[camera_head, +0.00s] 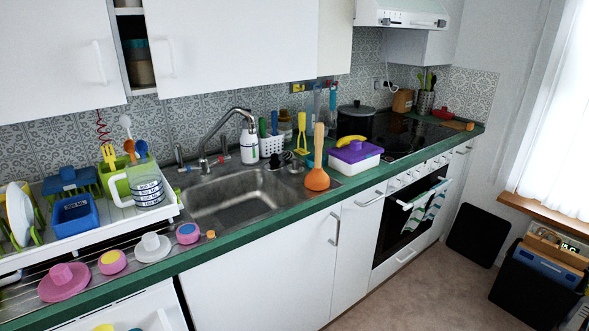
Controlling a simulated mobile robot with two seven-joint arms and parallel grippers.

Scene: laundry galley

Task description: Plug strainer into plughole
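The steel sink (232,198) is set into the green-edged counter, left of centre. Its basin looks empty. I cannot make out the plughole at this size. A small silvery round item (295,168) sits on the sink's back right corner. It may be the strainer, but it is too small to tell. Neither of my grippers is in view.
A tap (225,135) arches over the sink. An orange plunger (317,178) stands at the sink's right, beside a white tub with a purple lid (354,151). A loaded dish rack (95,232) and pink items crowd the left. The floor ahead is open.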

